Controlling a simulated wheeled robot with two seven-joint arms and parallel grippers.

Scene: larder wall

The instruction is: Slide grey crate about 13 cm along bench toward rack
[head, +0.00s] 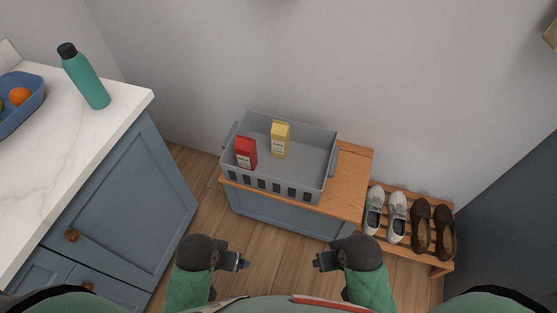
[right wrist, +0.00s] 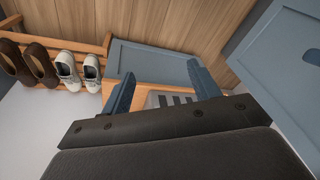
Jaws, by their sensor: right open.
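The grey crate (head: 290,186) sits on the left and middle part of the wooden-topped bench (head: 349,183), holding a red carton (head: 246,153) and a yellow carton (head: 281,139). Its slotted side faces me, and a handle shows at each end. The shoe rack (head: 441,266) stands just right of the bench. My left gripper (head: 245,263) is in front of the bench, apart from the crate; its jaw gap cannot be made out. My right gripper (head: 317,263) is also in front, open and empty. In the right wrist view, part of the crate (right wrist: 160,100) shows between its fingers (right wrist: 162,88).
Bare bench top lies right of the crate. Light and brown shoes (head: 398,216) stand on the rack. At left is a blue cabinet with a white counter (head: 75,140), bearing a green bottle (head: 86,78) and a blue fruit bowl (head: 22,112). A wall is behind the bench.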

